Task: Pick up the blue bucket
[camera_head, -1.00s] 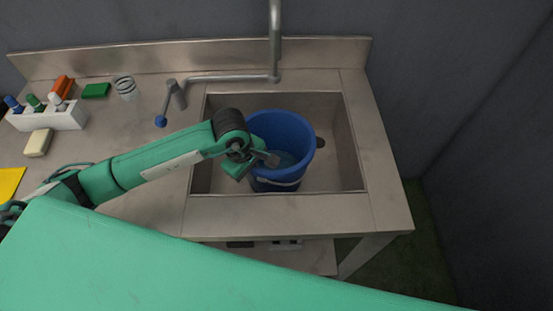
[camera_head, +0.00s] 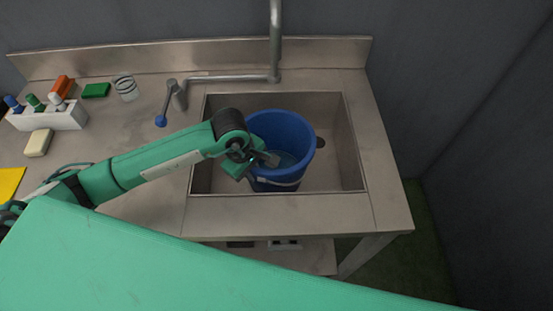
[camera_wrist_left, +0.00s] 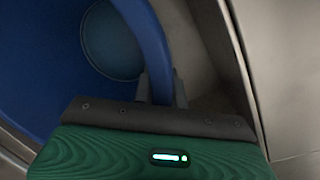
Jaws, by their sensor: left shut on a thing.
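My left gripper (camera_head: 272,158) reaches in from the left and is shut on the bucket's near-left rim. In the left wrist view the fingers (camera_wrist_left: 160,88) close on the rim from both sides, with the bucket's blue wall (camera_wrist_left: 50,60) and round bottom beyond. The lower fingertips are partly hidden behind the rim. My right gripper is not in view.
The steel sink (camera_head: 335,180) surrounds the bucket, with free room to its right. A faucet (camera_head: 275,40) rises behind it, with a blue-tipped lever (camera_head: 161,120) at left.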

